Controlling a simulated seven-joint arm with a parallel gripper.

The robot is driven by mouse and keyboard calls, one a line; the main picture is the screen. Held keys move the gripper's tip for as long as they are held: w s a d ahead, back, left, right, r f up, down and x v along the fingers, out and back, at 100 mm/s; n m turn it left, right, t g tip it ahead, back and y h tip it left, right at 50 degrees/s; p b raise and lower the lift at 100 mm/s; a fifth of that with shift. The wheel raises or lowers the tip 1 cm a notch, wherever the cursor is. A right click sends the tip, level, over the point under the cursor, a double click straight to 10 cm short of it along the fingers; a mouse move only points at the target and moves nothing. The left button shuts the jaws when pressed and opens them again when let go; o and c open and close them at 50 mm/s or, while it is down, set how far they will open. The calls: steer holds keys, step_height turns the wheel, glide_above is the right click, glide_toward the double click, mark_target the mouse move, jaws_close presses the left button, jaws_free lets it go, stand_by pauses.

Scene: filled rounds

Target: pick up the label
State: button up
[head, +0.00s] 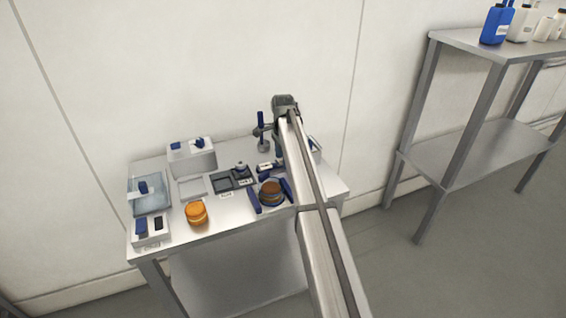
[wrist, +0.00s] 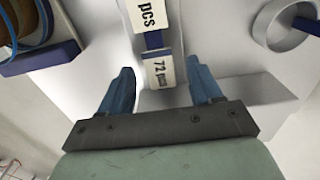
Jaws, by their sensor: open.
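The gripper is open, with a clear gap on each side of the label. I cannot tell how far the fingertips are above the surface. In the head view my arm covers part of the table's right side, and the fingertips cannot be made out.
A grey ring-shaped holder (wrist: 284,24) stands right of the labels in the wrist view.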

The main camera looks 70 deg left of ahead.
steer(key=c, duration=0.8)
